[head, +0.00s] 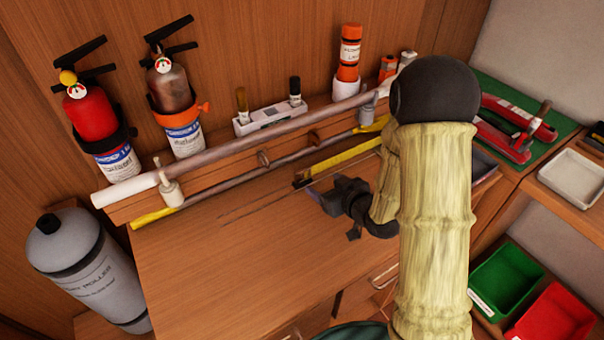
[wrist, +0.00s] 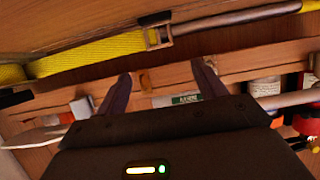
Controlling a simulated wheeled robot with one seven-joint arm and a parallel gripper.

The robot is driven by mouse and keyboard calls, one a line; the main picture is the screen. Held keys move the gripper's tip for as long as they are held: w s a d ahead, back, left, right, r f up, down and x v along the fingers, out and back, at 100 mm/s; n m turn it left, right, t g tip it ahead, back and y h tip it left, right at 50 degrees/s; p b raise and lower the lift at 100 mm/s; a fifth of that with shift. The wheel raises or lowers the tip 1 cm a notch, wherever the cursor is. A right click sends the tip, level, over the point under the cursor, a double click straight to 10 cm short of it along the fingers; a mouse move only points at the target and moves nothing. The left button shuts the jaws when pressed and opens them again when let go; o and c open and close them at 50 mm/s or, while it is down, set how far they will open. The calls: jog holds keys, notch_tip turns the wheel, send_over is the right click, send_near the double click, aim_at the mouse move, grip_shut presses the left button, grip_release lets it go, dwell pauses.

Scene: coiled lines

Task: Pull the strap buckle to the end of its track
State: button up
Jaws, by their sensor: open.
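The strap buckle (wrist: 157,36) is a small brownish rectangular frame at the end of a flat yellow strap (wrist: 90,54), in the upper middle of the wrist view. In the head view the yellow strap (head: 345,160) runs down-left to a dark end, the buckle (head: 301,182). A thin straight track (head: 255,208) lies on the wooden top to the left of it. My gripper (head: 322,194) is just right of and below the buckle. In the wrist view my gripper (wrist: 162,72) is open and empty, its two fingers spread, with the buckle beyond the tips and apart from them.
A long pale pole (head: 225,145) and a thinner rod (head: 235,188) run along the back. Two extinguishers (head: 95,120) (head: 172,95) and an orange canister (head: 349,52) stand behind. Red tools (head: 510,125) lie on green at right. The wooden top at front left is clear.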

aim_at(303, 172)
jog(key=p+x, duration=0.2)
jog(key=x, duration=1.1)
jog(key=shift+s, duration=0.15)
jog(key=shift+d, duration=0.2)
jog(key=c, duration=1.4)
jog(key=shift+a, duration=0.15)
